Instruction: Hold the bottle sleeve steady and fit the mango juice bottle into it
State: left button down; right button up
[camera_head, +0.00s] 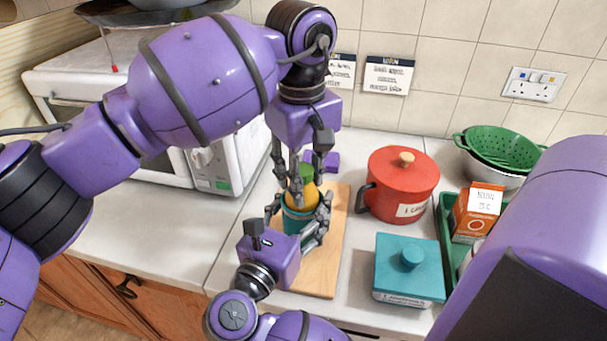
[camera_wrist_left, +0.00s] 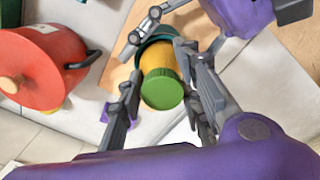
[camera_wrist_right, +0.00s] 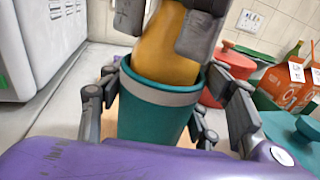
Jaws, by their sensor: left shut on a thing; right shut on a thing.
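The mango juice bottle (camera_head: 302,198), orange with a green cap (camera_wrist_left: 162,92), stands in the teal bottle sleeve (camera_head: 291,222). My left gripper (camera_head: 297,182) comes from above and is shut on the bottle, its fingers on either side. My right gripper (camera_head: 300,225) is shut around the sleeve from the near side. In the right wrist view the sleeve (camera_wrist_right: 155,115) has a grey band near its rim, and the bottle (camera_wrist_right: 165,50) goes down inside that rim. How deep the bottle sits is hidden by the sleeve wall.
A wooden board (camera_head: 322,262) lies under the sleeve. A red pot (camera_head: 385,185) and a teal lidded box (camera_head: 405,275) stand to the right, with an orange carton (camera_head: 466,224) in a green tray beyond. A white microwave (camera_head: 235,160) is behind left. The front-left counter is clear.

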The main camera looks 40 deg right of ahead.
pick_arm(q)
jog(key=c, duration=1.2)
grip_release()
notch_tip(320, 180, up, 12)
jog(key=shift+a+r, duration=0.1)
pick_arm(e)
jog(key=o, duration=1.2)
jog(key=shift+o, duration=0.2)
